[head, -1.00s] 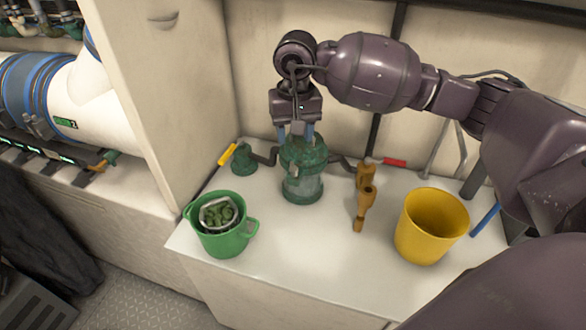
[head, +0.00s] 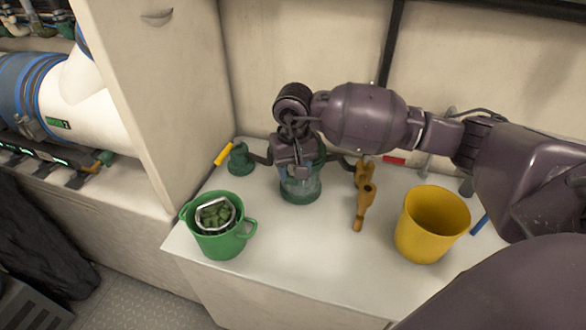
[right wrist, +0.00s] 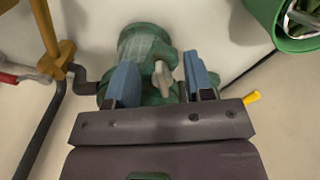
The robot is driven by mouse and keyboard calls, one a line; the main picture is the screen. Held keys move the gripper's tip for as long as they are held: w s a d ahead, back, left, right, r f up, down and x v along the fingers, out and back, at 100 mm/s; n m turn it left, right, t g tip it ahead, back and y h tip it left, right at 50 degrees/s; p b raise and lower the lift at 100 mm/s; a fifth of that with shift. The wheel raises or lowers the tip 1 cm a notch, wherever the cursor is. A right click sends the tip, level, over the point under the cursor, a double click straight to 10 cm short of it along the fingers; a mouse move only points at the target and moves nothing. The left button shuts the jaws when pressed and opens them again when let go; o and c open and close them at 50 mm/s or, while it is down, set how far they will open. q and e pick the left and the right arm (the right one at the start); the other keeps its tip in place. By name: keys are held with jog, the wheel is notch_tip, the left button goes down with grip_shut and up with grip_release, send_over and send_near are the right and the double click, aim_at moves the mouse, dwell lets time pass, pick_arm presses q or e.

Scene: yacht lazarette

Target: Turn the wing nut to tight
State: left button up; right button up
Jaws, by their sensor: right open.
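The wing nut (right wrist: 163,78) is a small pale metal piece on top of the green strainer housing (right wrist: 150,48) in the right wrist view. In the head view the right gripper (head: 297,174) is over the strainer top. My left gripper is not in view.
A green bucket (head: 222,246) with a basket inside stands to the left on the counter (head: 300,245). A yellow bucket (head: 428,240) stands to the right. An orange-brown valve piece (head: 363,200) and dark pipes are close to the strainer's right. The counter's front middle is clear.

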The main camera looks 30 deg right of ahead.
jog(key=shift+f, duration=0.2)
grip_shut()
